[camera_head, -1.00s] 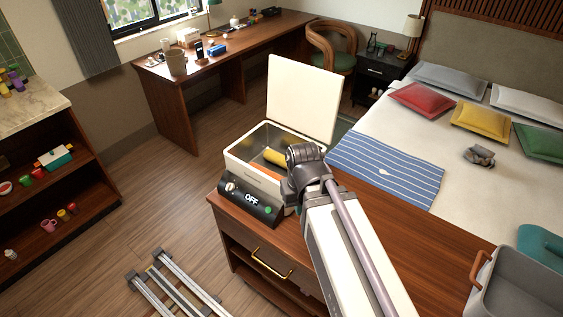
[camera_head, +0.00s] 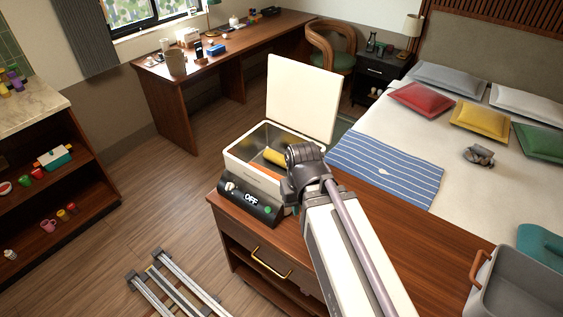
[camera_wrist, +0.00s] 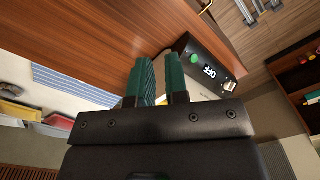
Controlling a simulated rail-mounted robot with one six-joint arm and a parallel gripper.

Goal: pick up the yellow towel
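A yellow rolled thing, which looks like the yellow towel (camera_head: 274,156), lies inside an open white box-shaped appliance (camera_head: 252,173) in the head view. An orange-red thing (camera_head: 266,170) lies beside it. My gripper is at the right side of the appliance in the head view, and my wrist hides its fingers there. In the wrist view my gripper (camera_wrist: 161,64) has its two teal fingers apart with a gap and nothing seen between them. The towel does not show clearly in the wrist view.
The appliance's white lid (camera_head: 303,98) stands upright behind it. Its dark panel (camera_head: 248,203) reads OFF. It sits on a wooden cabinet (camera_head: 405,222) beside the bed with a striped blue cloth (camera_head: 385,168). A grey bin (camera_head: 520,285) stands at the right. A yellow pillow (camera_head: 482,121) lies on the bed.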

